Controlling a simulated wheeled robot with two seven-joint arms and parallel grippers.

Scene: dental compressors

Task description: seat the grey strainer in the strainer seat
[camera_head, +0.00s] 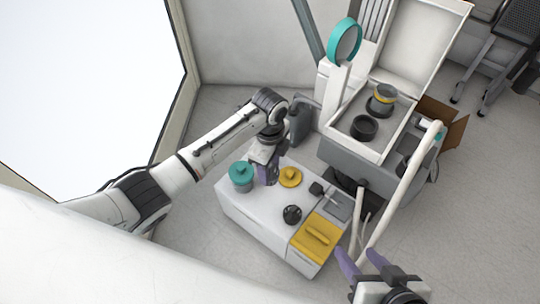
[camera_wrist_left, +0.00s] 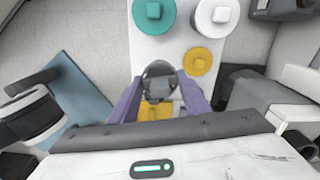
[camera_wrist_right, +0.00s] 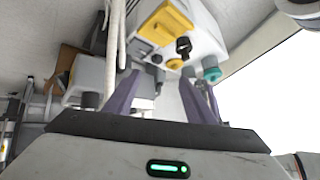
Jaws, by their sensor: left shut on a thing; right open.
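My left gripper (camera_head: 265,172) is over the white cabinet, beside the teal-lidded pot (camera_head: 241,175). In the left wrist view its purple fingers (camera_wrist_left: 160,92) are shut on a dark grey rounded piece (camera_wrist_left: 160,72), which looks like the grey strainer; the fingers mostly hide it in the head view. In the open compressor box (camera_head: 345,140) stand a dark open cup (camera_head: 364,127) and a dark round part with a yellow band (camera_head: 382,100). I cannot tell which is the strainer seat. My right gripper (camera_head: 362,260) is open and empty, low at the right, also in the right wrist view (camera_wrist_right: 160,88).
The white cabinet (camera_head: 250,212) carries a yellow disc (camera_head: 290,177), a black knobbed part (camera_head: 292,214) and a yellow handled lid (camera_head: 317,238). A teal-ringed post (camera_head: 345,42) and the box's raised lid (camera_head: 425,35) stand behind. A pale pole (camera_head: 400,190) crosses before the box.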

